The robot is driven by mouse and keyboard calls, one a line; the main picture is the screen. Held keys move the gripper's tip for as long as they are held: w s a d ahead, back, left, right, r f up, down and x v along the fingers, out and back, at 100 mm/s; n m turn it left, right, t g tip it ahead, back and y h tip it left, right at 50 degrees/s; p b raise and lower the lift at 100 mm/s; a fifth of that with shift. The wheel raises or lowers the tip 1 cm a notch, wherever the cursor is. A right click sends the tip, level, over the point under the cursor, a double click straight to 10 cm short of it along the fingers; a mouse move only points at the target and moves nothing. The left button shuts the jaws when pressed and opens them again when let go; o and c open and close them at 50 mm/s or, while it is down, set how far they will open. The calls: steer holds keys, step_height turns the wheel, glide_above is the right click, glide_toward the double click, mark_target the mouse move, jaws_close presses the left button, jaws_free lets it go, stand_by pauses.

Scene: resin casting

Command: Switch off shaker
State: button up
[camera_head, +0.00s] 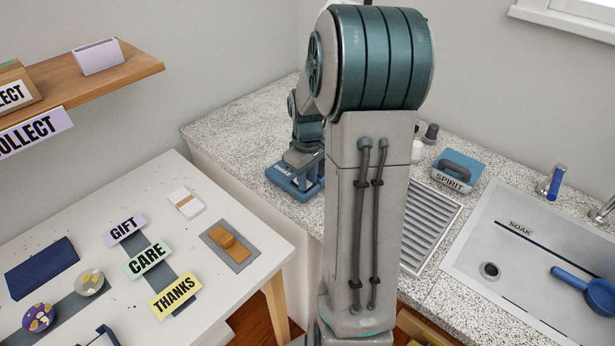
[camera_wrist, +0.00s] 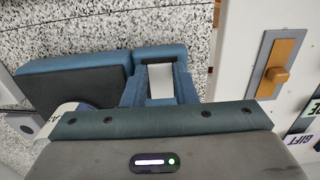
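In the wrist view a blue base with a dark grey top (camera_wrist: 75,85) shows left of the fingers, and I take this to be the shaker. My gripper (camera_head: 300,156) is low, directly over the shaker in the head view. In the wrist view its blue fingers (camera_wrist: 160,84) stand apart, with a pale strip showing between them. Contact with the shaker cannot be made out. The shaker's switch and its position are not clear.
A white table (camera_head: 100,200) on the left holds GIFT, CARE and THANKS cards and an orange-brown piece on a grey plate (camera_head: 245,260). A drying grid (camera_head: 428,228), a blue SPIRIT container (camera_head: 459,169) and a sink (camera_head: 480,235) lie right. My arm hides the middle counter.

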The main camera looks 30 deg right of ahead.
steer(key=shift+w+a+r+g+p, duration=0.2)
steer(key=shift+r+g+p, duration=0.1)
steer(key=shift+g+p, duration=0.55)
steer(key=shift+w+d+f+g+h+p, duration=0.1)
steer(key=shift+w+g+h+p, duration=0.1)
steer(key=shift+g+h+p, duration=0.35)
steer(key=o, duration=0.7)
steer(key=v, duration=1.3)
steer(key=shift+r, duration=0.35)
